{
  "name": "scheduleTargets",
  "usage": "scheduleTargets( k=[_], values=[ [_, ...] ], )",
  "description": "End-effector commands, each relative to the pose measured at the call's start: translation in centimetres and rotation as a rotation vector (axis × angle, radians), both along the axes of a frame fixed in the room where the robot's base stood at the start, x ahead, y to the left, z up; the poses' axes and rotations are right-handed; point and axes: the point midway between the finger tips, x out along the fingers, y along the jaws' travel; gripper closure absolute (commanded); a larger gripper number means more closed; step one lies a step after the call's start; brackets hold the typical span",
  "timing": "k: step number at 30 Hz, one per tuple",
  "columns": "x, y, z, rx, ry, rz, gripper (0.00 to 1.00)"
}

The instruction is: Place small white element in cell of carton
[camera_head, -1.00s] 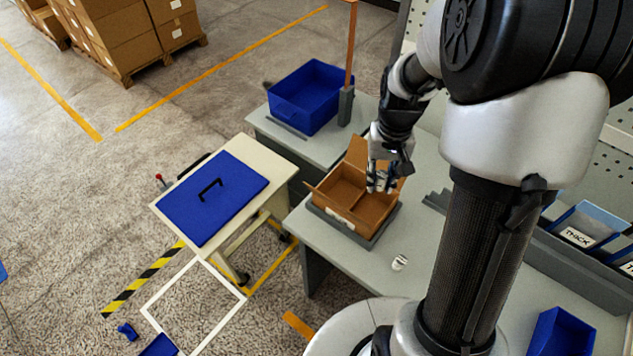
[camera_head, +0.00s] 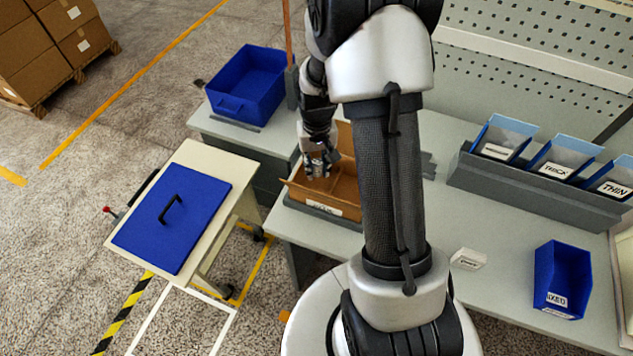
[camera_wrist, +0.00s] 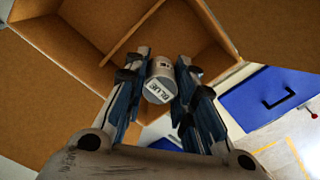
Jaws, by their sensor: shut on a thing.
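In the head view my gripper (camera_head: 318,168) is at the left part of the carton (camera_head: 345,206), and the element cannot be made out there. The carton sits in a grey holder on the table. Whether the element touches the carton floor cannot be told.
A blue bin (camera_head: 248,85) stands behind the carton. A blue-lidded cart (camera_head: 172,215) is at left. Labelled bins (camera_head: 555,160) stand in a rack at right, with a small blue bin (camera_head: 562,280) and a white labelled piece (camera_head: 468,259) in front.

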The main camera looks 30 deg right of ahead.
Motion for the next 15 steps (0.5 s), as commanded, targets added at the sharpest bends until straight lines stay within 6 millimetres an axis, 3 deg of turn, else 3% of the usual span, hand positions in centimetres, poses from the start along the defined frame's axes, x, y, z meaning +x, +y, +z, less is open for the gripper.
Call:
scheduleTargets(
  k=[3,9,15],
  values=[
    [0.0,0.0,-2.0,0.000,0.001,0.000,0.98],
    [0.0,0.0,-3.2,0.000,0.000,0.000,0.98],
    [-0.1,0.0,-6.2,0.001,0.002,0.000,0.98]
  ],
)
